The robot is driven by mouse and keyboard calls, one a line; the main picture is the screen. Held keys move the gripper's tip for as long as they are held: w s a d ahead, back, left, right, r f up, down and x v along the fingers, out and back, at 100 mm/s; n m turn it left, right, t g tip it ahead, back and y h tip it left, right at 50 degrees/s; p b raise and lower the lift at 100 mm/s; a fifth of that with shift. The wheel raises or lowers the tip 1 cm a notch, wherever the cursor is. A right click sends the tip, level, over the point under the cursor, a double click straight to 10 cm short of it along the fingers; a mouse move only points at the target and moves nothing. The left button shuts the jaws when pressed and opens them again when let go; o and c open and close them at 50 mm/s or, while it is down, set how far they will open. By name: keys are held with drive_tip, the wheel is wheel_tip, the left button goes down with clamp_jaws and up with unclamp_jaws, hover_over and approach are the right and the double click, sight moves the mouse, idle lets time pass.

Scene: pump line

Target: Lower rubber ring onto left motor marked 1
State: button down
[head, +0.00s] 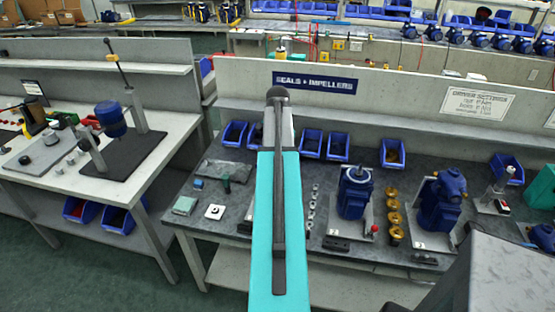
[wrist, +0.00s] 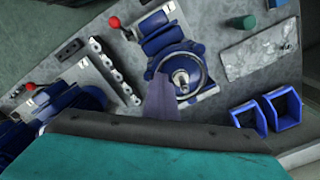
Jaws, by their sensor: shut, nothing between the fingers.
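In the wrist view the left motor (wrist: 165,42) is blue, on a grey plate, with its round face and pale shaft (wrist: 181,78) toward me. My gripper (wrist: 163,84) is shut and empty, overlapping the face's edge beside the shaft in the picture. No ring hangs from it. In the head view my teal arm hides this motor and the gripper.
A second blue motor (head: 354,195) and a third (head: 440,203) stand to the right. Silver parts (head: 310,208) and brass parts (head: 393,215) stand in rows. Blue bins (head: 338,146) line the back below the sign panel. A flat grey plate (head: 223,172) lies left.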

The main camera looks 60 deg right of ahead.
drive_tip(key=shift+f, duration=0.1)
drive_tip(key=c, duration=2)
unclamp_jaws()
drive_tip(key=shift+c, duration=0.2)
drive_tip(key=shift+w, duration=0.1)
drive_tip(key=shift+r, duration=0.35)
wheel_tip(320, 180, up, 8)
drive_tip(key=p, duration=0.5)
drive_tip(key=shift+r+p, duration=0.15)
drive_tip(key=shift+p, duration=0.2)
drive_tip(key=shift+w+a, duration=0.1)
